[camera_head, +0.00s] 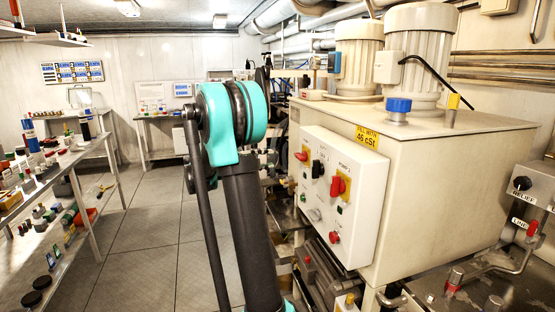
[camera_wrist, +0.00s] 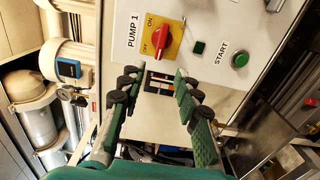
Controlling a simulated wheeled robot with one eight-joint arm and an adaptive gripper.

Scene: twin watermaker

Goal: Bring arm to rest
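My arm rises through the middle of the head view, with a teal and black joint at its top. My gripper (camera_wrist: 160,74) shows in the wrist view with its two green and black fingers spread apart. I see nothing held between them. The fingers point at a white control panel (camera_wrist: 215,75). A small dark rectangular fitting on it shows between the fingertips. Above it is a red rotary switch (camera_wrist: 168,39) on a yellow plate labelled PUMP 1. I cannot tell whether the fingertips touch the panel. In the head view, my gripper cannot be made out.
The white control panel (camera_head: 352,190) is on a large cream machine (camera_head: 450,160) with two motors on top, right of my arm. Shelves (camera_head: 70,168) with many small items stand at the left. The tiled floor (camera_head: 150,240) between is clear.

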